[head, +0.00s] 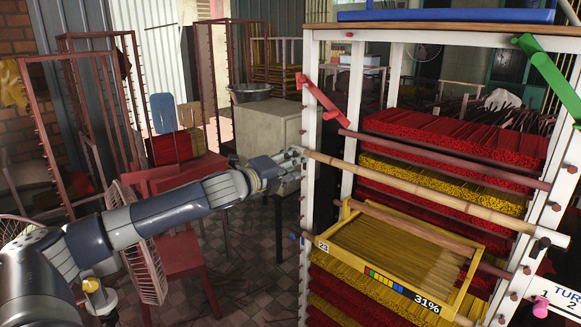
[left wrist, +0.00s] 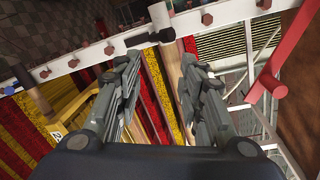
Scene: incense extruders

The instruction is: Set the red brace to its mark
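The red brace (head: 322,101) is a short bar set slantwise at the upper part of the white rack's left post (head: 308,185). In the left wrist view the red brace (left wrist: 282,62) is at the right, outside my fingers. My left gripper (head: 297,160) is at that post, below the brace, level with the end of a bamboo pole (head: 420,187). In the left wrist view my left gripper (left wrist: 157,65) has its fingers apart, with the post and a pole's end beyond them. I cannot make out the brace's mark. My right gripper is not in view.
The rack holds red and yellow incense bundles and a yellow-framed tray (head: 395,250). A green brace (head: 548,76) slants at the right post. Red pegs (left wrist: 207,19) stick out along the left post. A red chair (head: 185,260) and rusty frames stand at the left.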

